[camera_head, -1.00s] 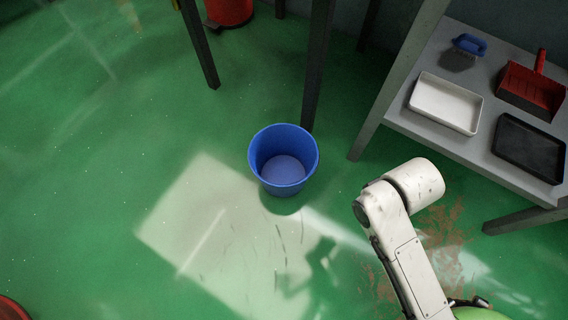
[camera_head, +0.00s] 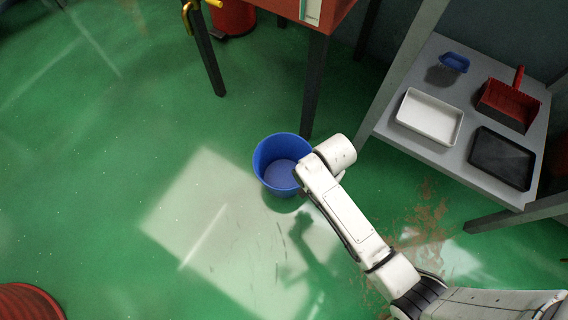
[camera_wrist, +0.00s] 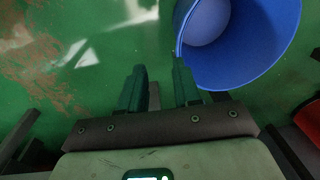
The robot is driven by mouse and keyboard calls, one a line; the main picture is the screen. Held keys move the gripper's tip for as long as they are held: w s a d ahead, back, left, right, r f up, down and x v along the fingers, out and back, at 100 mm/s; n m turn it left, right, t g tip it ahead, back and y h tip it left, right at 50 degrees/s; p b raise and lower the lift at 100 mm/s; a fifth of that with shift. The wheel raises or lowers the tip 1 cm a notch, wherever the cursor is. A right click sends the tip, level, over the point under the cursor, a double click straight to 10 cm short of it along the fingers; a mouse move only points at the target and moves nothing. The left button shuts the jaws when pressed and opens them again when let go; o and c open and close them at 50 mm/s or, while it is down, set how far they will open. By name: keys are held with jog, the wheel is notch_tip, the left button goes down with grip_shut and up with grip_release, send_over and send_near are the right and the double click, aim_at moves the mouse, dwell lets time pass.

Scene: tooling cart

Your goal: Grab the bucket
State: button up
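The blue bucket (camera_head: 278,160) stands upright on the green floor near a table leg, and my arm hides part of its right side in the head view. In the wrist view the bucket (camera_wrist: 240,68) fills the upper right, with its open mouth and rim showing. My gripper (camera_wrist: 158,82) is open and empty, with its two dark fingers apart. The right finger is close to the bucket's rim; I cannot tell if it touches. The left finger is over bare floor. The fingers are hidden in the head view.
A grey shelf (camera_head: 421,157) at the right holds a white tray (camera_head: 430,116), a black tray (camera_head: 502,157), a red dustpan (camera_head: 508,104) and a blue brush (camera_head: 455,62). A red table (camera_head: 290,8) stands behind the bucket.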

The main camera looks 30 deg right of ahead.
jog(key=w+a+f+m, duration=0.1)
jog(key=f, duration=0.1)
jog(key=w+f+m, duration=0.1)
jog(key=f, duration=0.1)
jog(key=w+a+f+m+b, duration=0.1)
jog(key=w+m, duration=0.1)
jog(key=shift+w+a+f, duration=0.1)
jog(key=shift+a+f, duration=0.2)
jog(key=shift+f, duration=0.1)
jog(key=f+b, duration=0.2)
jog(key=f, duration=0.1)
jog(key=f+b, duration=0.1)
jog(key=f, duration=0.1)
jog(key=shift+a+f+b, duration=0.1)
jog(key=shift+a+b, duration=0.15)
jog(key=shift+b, duration=0.15)
grip_shut()
dwell(0.9)
